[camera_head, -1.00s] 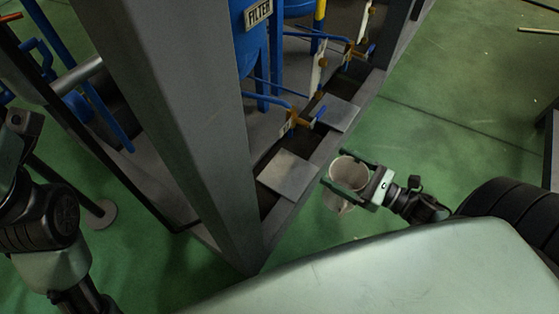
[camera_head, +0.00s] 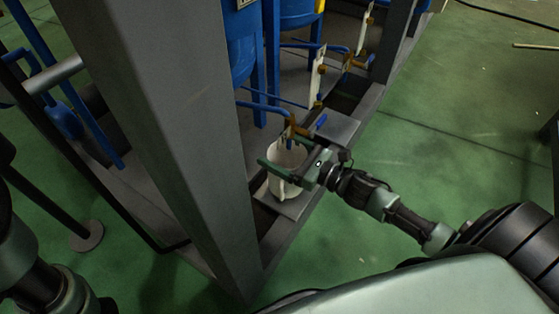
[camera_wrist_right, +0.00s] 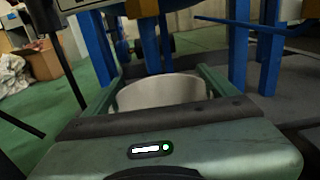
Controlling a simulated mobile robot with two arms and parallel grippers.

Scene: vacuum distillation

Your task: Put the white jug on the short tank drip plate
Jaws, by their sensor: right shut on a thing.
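The white jug (camera_head: 279,186) is upright at the nearer drip plate (camera_head: 296,207), under the valve of the nearer blue tank. I cannot tell whether its base touches the plate. My right gripper (camera_head: 285,168) is shut around the jug near its rim, and the jug's rim also shows between the fingers in the right wrist view (camera_wrist_right: 163,91). The jug hides much of the plate. A second drip plate (camera_head: 338,127) lies farther back. My left arm shows at the left edge, but its gripper is out of view.
A thick grey post (camera_head: 180,130) stands just left of the jug. The blue tank outlet valve (camera_head: 290,128) is right above and behind the jug. The green floor at the right is open. A cardboard box (camera_wrist_right: 42,62) shows far off in the right wrist view.

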